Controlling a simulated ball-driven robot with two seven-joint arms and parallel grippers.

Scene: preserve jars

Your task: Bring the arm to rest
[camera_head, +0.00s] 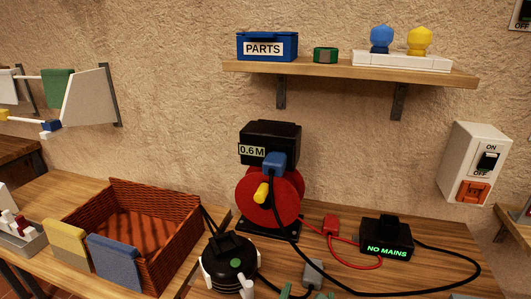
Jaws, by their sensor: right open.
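My right gripper (222,233) shows at the bottom, left of centre. Its black round body with a green dot is seen from above, with white parts of my arm below it. Its dark fingers reach away from me, between the wicker basket and the red cable reel. They are apart, and I see nothing held between them. My left gripper is not in view.
A wicker basket (178,205) is close on the left. A red reel (285,190) stands behind, its black cable looping right around the NO MAINS box (387,240). A grey block (313,272) is near the front. A shelf (340,72) hangs above.

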